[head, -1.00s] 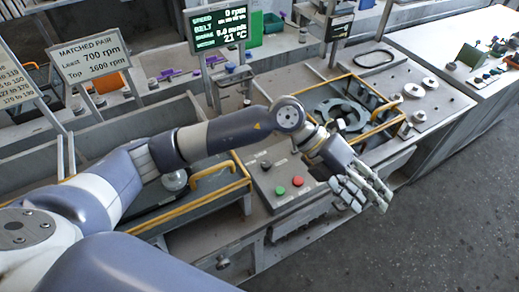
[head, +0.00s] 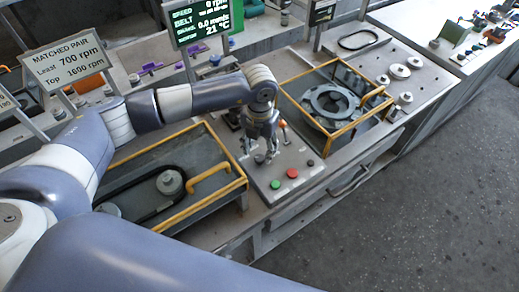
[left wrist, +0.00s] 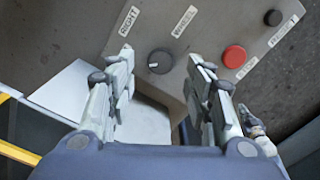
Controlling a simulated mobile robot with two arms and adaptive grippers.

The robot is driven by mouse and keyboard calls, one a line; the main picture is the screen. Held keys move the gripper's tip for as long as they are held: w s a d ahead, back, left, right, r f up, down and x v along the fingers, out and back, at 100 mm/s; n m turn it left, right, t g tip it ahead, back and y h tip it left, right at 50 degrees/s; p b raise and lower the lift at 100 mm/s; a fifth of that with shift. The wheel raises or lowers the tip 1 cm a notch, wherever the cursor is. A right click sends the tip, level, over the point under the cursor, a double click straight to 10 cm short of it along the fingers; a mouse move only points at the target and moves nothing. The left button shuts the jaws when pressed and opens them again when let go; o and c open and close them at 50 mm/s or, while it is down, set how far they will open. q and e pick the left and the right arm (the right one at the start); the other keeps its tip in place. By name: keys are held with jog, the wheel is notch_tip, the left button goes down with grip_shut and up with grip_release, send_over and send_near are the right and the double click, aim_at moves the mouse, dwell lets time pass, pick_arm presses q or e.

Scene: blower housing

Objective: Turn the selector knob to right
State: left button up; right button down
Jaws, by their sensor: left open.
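The selector knob (left wrist: 160,61) is a dark round knob on the grey panel in the left wrist view, with a small white mark on its left side. A RIGHT label (left wrist: 129,21) stands up and left of it, a WHEEL label (left wrist: 185,21) up and right. My left gripper (left wrist: 162,57) is open, its fingertips on either side of the knob in the picture; I cannot tell whether they touch it. In the head view my left gripper (head: 260,157) points down over the control panel (head: 262,176) and hides the knob.
A red button (head: 292,173), a green button (head: 275,184) and a black button (head: 311,163) sit near the panel's front edge. An orange-tipped lever (head: 283,125) stands behind the gripper. Yellow-framed guards (head: 215,191) flank the panel. A display (head: 199,22) stands behind.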

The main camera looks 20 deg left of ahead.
aim_at(260, 158)
pick_arm(q)
notch_tip(260, 158, down, 3)
jog(key=shift+f+p, duration=0.1)
jog(key=shift+p, duration=0.3)
jog(key=shift+f, duration=0.2)
pick_arm(e)
jog(key=shift+w+a+r, duration=0.2)
jog(key=shift+a+r, duration=0.45)
jog(key=shift+a, duration=0.05)
pick_arm(q)
jog(key=c, duration=1)
jog(key=shift+c, duration=0.2)
jog(key=shift+f+m+b, duration=0.1)
jog(key=shift+m+b, duration=0.3)
jog(key=shift+b, duration=0.3)
jog(key=m+b, duration=0.9)
jog(key=b, duration=0.4)
jog(key=shift+m+b, duration=1)
jog(key=shift+b, duration=0.15)
pick_arm(e)
notch_tip(260, 158, down, 17)
jog(key=shift+d+r, duration=0.15)
pick_arm(q)
jog(key=shift+r, duration=0.2)
pick_arm(e)
jog(key=shift+d, duration=0.15)
pick_arm(q)
jog(key=o, duration=1)
pick_arm(e)
jog(key=shift+d, duration=0.1)
